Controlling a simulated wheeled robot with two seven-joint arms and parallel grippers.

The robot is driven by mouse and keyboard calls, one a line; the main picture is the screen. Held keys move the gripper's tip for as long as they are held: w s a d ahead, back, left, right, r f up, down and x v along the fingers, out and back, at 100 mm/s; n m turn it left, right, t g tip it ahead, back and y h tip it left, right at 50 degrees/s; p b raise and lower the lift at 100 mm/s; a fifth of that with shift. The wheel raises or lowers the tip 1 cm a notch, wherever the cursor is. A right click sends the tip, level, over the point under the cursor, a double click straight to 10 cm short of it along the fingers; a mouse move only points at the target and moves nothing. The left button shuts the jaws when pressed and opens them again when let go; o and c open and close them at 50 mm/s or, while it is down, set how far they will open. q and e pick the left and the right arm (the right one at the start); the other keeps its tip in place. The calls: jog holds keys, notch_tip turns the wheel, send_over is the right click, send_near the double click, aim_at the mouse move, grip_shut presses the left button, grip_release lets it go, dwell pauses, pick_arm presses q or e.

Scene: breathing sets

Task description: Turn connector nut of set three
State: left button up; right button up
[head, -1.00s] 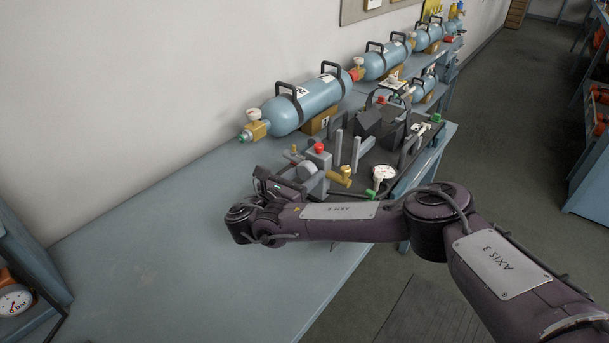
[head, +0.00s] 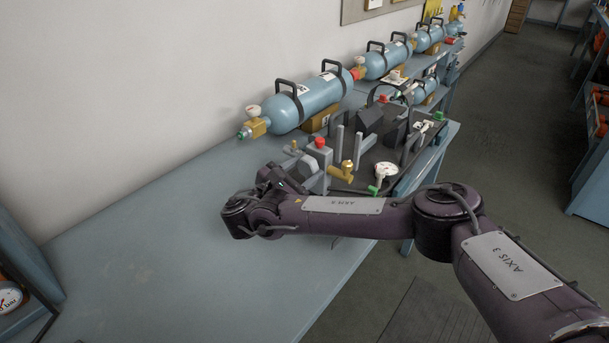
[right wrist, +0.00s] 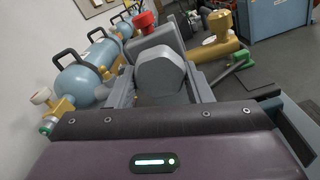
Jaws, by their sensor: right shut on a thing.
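A breathing set with a dark base plate (head: 350,184) stands on the bench. Its grey block carries a red knob (head: 320,142), also seen in the right wrist view (right wrist: 145,20). A brass fitting (head: 347,172) is beside the block. A grey rounded part, seemingly the connector nut (right wrist: 160,72), faces my right wrist camera; my arm and gripper partly hide it in the head view. My right gripper (head: 277,180) is at the near left end of the set, its fingers on either side of this part and shut on it. My left gripper is not in view. I cannot read a set number.
A blue cylinder (head: 306,100) with black handles lies along the wall behind the set, with more cylinders farther back. A white gauge (head: 385,170) sits near the bench's right edge. The bench top (head: 150,240) at front left is clear.

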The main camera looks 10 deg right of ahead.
jog(key=shift+m+b, duration=0.35)
jog(key=shift+m, duration=0.35)
jog(key=o, duration=1)
